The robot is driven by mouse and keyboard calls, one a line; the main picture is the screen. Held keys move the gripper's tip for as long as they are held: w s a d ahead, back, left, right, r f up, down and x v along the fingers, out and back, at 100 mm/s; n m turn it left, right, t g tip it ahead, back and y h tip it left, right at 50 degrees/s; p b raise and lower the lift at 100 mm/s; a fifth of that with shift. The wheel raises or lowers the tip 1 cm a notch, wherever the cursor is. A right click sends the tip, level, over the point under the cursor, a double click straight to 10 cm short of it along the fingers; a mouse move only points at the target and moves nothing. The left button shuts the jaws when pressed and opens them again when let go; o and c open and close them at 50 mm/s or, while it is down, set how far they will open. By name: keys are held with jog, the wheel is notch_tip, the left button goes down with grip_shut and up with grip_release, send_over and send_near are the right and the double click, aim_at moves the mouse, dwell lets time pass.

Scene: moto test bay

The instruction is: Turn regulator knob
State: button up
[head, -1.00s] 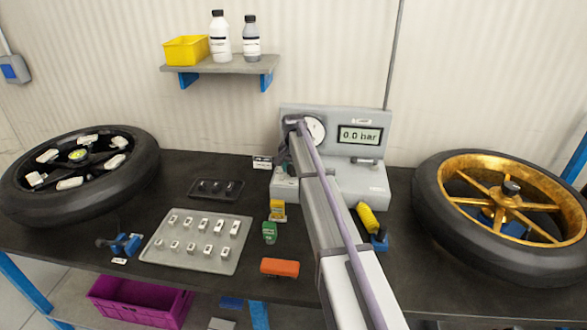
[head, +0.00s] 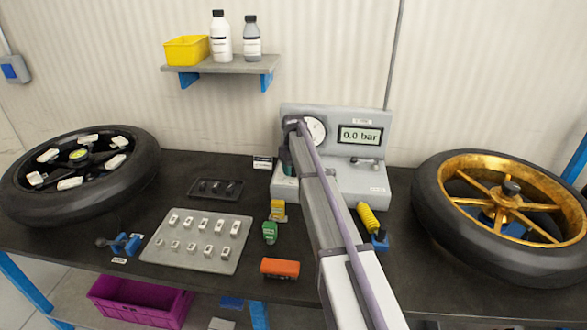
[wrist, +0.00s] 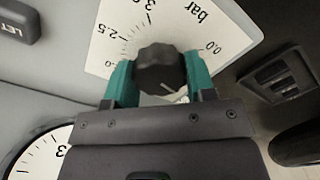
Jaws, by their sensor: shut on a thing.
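The regulator knob (wrist: 160,66) is black and ribbed, with a pale pointer line, in the middle of the wrist view. It sits in front of a white dial plate (wrist: 108,48) marked in bar. My gripper (wrist: 160,80) has its green fingers shut on the knob, one on each side. In the head view my gripper (head: 288,162) is at the left front of the grey test unit (head: 362,176), and my arm hides the knob. The unit's display (head: 360,135) reads 0.0 bar. A round gauge (head: 316,130) beside it is partly covered by my arm.
A spoked wheel with a black rim (head: 140,175) lies at left, a gold-rimmed wheel (head: 430,215) at right.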

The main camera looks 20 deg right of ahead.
jog(key=n, duration=0.5)
jog(key=shift+s+n, duration=0.1)
jog(key=shift+n, duration=0.2)
jog(key=n, duration=0.5)
jog(key=shift+n, duration=0.4)
jog(key=o, duration=0.9)
jog(key=shift+o, duration=0.2)
notch_tip(320, 180, up, 11)
jog(key=p, duration=1.1)
